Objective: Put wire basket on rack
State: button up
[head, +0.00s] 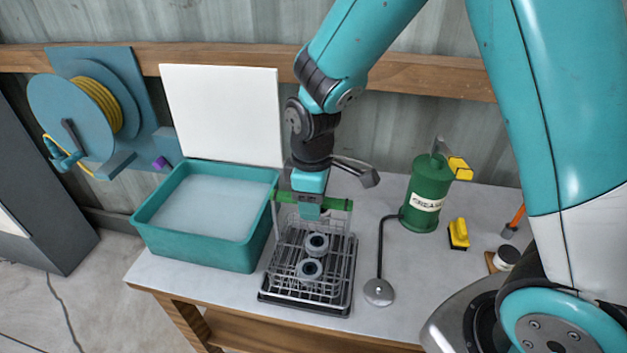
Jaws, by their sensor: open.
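The wire basket (285,262) stands on the bench and holds two grey ring-shaped parts (317,244). It has a green handle (338,204) across its far top. A dark rack or tray (333,304) lies under the basket, and its edge shows at the front and right. My gripper (309,212) is at the green handle, pointing down. The jaws are open, and I cannot tell whether they touch the handle. My wrist hides the middle of the handle.
A teal tub (190,249) of pale liquid stands left of the basket, with a white panel (225,115) behind. A green grease can (425,195), a yellow brush (459,234) and a thin stand with a round base (379,292) are at right. The bench front right is fairly clear.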

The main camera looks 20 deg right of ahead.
notch_tip(320, 180, up, 11)
jog(key=b, duration=0.1)
jog(key=s+a+r+m+y, duration=0.1)
jog(key=s+a+m+y, duration=0.1)
jog(key=s, duration=0.7)
jog(key=s+a+r+m+y, duration=0.1)
jog(key=s+a+r+y, duration=0.1)
jog(key=s, duration=0.7)
jog(key=shift+s+a+r+m, duration=0.2)
jog(key=shift+a+r+m, duration=0.1)
jog(key=shift+a+m, duration=0.1)
jog(key=shift+c, duration=0.4)
